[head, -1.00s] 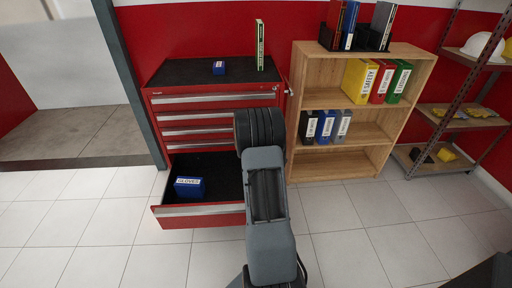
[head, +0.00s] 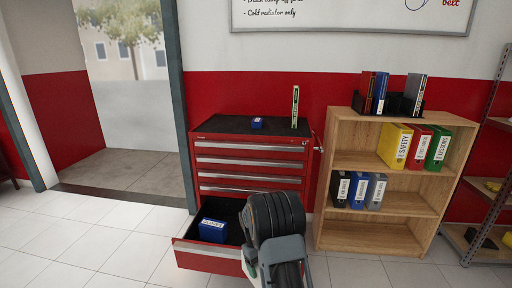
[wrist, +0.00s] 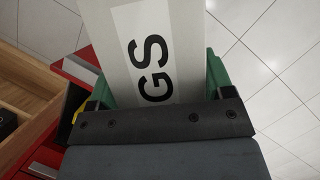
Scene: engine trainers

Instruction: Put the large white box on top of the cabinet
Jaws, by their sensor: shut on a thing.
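A large pale grey-white box (wrist: 125,25) with a white label reading "GS" fills the upper middle of the wrist view. My gripper (wrist: 155,85) is shut on it, with green fingers along both sides. Its far end is out of the frame. The head view largely hides the gripper and box behind my arm. The red cabinet (head: 250,166) stands against the wall in the head view, with a black top. A small blue box (head: 257,123) and an upright pale green-and-white item (head: 295,107) stand on that top. Its left and front top area is clear.
The cabinet's bottom drawer (head: 208,258) is pulled out and holds a blue gloves box (head: 212,230). A wooden shelf (head: 372,236) with binders stands right of the cabinet. A doorway frame (head: 179,90) is on the left. Tiled floor (head: 100,245) is open at front left.

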